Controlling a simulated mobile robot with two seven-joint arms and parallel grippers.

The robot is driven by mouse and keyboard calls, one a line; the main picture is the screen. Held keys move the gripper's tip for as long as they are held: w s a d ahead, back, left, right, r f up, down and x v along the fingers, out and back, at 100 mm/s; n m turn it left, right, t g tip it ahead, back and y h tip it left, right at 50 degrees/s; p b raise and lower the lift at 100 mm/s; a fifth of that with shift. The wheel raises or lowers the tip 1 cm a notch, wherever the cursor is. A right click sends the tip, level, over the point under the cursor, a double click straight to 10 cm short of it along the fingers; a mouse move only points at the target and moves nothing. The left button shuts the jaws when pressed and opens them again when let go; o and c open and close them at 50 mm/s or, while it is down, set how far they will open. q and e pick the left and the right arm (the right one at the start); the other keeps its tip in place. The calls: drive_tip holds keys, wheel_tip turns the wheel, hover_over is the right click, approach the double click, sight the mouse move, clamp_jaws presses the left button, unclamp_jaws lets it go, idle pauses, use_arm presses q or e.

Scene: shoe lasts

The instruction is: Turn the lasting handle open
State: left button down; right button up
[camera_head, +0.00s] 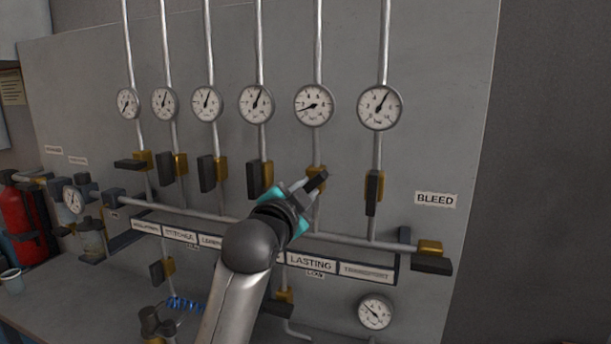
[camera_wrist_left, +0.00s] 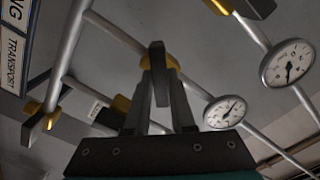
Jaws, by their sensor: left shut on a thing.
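The lasting valve has a gold body (camera_head: 316,172) on the vertical pipe above the LASTING label (camera_head: 311,262). Its dark handle (camera_wrist_left: 158,72) sits between the fingers of my left gripper (camera_head: 312,187) in the left wrist view. My left gripper (camera_wrist_left: 160,92) is shut on that handle, and my arm covers the panel below it. The handle's exact angle is hard to tell in the head view, where the gripper hides most of it. The lasting gauge (camera_head: 314,105) is above, its needle pointing left and slightly down. My right gripper is not in view.
The transport valve handle (camera_head: 372,188) hangs down just right of my gripper. Another dark handle (camera_head: 254,180) hangs to the left. A horizontal pipe (camera_head: 350,243) runs below. The BLEED valve (camera_head: 432,262) is at the right end. A red extinguisher (camera_head: 18,222) stands far left.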

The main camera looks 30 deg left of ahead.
use_arm(q)
drive_tip(key=n+p, duration=0.5)
drive_tip(key=shift+r+n, duration=0.15)
drive_tip(key=shift+n, duration=0.15)
drive_tip(key=shift+n+p, duration=1.55)
drive_tip(key=shift+n, duration=0.55)
drive_tip(key=c, duration=0.8)
unclamp_jaws()
drive_tip(key=shift+o, duration=0.2)
